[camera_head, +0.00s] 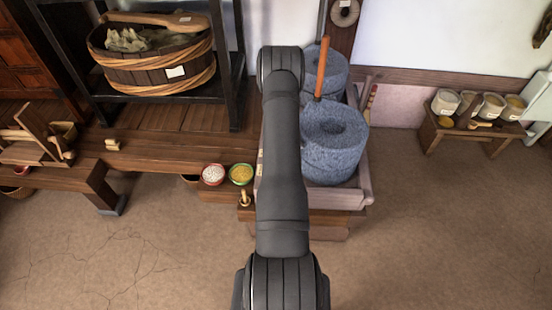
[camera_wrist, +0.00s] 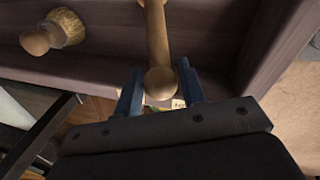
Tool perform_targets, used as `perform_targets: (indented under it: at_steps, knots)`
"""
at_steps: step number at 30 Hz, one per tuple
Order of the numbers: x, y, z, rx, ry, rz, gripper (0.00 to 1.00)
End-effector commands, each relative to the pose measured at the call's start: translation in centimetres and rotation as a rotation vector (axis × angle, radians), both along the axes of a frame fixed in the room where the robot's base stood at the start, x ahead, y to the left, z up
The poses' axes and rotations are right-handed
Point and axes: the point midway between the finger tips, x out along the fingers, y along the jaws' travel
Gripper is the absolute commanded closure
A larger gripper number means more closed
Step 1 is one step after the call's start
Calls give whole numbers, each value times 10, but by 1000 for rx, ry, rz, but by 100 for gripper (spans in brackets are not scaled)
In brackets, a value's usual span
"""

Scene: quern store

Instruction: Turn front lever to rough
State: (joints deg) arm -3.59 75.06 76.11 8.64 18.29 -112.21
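In the wrist view, a light wooden lever with a rounded end knob (camera_wrist: 160,84) points towards my gripper (camera_wrist: 160,92). The two blue fingers stand apart on either side of the knob, with gaps visible, so the gripper looks open around it. The lever's far end runs out of the picture at the top. In the head view, my arm hides the gripper and the area in front of the blue-grey stone quern (camera_head: 334,150). Any marking for rough cannot be read.
A round brush (camera_wrist: 58,32) with a wooden knob lies left of the lever, by the dark wooden tray wall (camera_wrist: 205,30). Bowls of white (camera_head: 213,174) and yellow grain (camera_head: 241,174) stand left of the arm. A low bench (camera_head: 470,127) with pots stands right. Floor between is clear.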

Motion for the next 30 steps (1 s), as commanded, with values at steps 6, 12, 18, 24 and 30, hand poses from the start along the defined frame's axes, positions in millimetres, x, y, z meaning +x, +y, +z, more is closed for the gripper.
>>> perform_targets:
  at_steps: [6, 12, 18, 24, 30]
  knots:
    - [0, 0, 0, 0, 0, 0, 47]
    - [0, 0, 3, 0, 0, 0, 47]
    - [-3, -1, 24, 0, -2, -1, 47]
    - [-10, -4, 60, 0, -3, -1, 47]
    - [-17, -6, 96, 0, -3, -1, 47]
